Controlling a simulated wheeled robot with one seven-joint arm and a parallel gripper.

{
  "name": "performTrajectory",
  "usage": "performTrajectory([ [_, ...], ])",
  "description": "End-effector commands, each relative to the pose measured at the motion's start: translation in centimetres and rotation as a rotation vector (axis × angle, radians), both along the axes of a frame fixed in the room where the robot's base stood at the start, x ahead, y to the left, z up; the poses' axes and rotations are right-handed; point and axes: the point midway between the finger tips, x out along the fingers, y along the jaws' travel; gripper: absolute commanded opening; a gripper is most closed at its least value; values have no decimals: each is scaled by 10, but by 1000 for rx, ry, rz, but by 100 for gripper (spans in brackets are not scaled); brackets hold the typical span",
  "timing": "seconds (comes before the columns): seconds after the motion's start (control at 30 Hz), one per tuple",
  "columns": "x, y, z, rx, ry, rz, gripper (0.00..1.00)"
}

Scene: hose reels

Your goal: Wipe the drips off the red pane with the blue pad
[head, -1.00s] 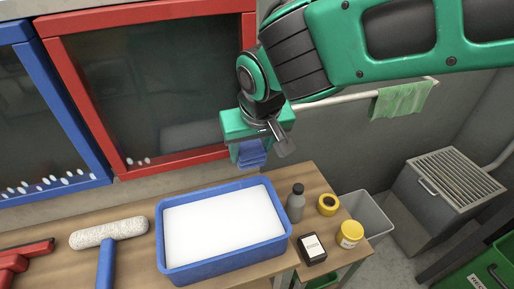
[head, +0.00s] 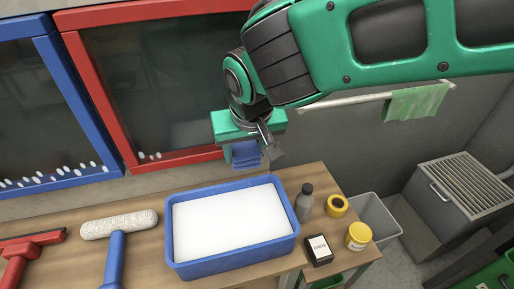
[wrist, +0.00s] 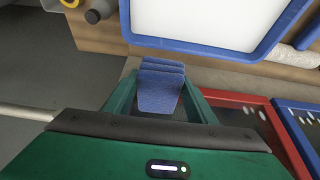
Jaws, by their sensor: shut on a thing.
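The red-framed pane (head: 172,92) is dark glass on the wall, with a few white drips (head: 149,155) along its lower left edge. My gripper (head: 244,146) is in front of its lower right corner, above the table. It is shut on the blue pad (head: 246,155), which hangs below the fingers. In the wrist view the blue pad (wrist: 159,88) sits between the green fingers, and part of the red frame (wrist: 238,112) shows to the right. From the head view I cannot tell whether the pad touches the frame.
A blue-framed pane (head: 43,110) with several drips is at left. A green cloth (head: 417,102) hangs on a rail.

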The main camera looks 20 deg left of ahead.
Motion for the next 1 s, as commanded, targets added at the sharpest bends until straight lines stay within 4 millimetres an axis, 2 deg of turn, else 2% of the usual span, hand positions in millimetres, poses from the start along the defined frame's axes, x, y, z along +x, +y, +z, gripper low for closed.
performTrajectory([
  [0.4, -15, 25, 0, -1, 1, 1, 30],
  [0.67, -20, 32, -1, -2, 1, 2, 30],
  [1.0, -30, 55, 0, 0, 0, 1, 30],
])
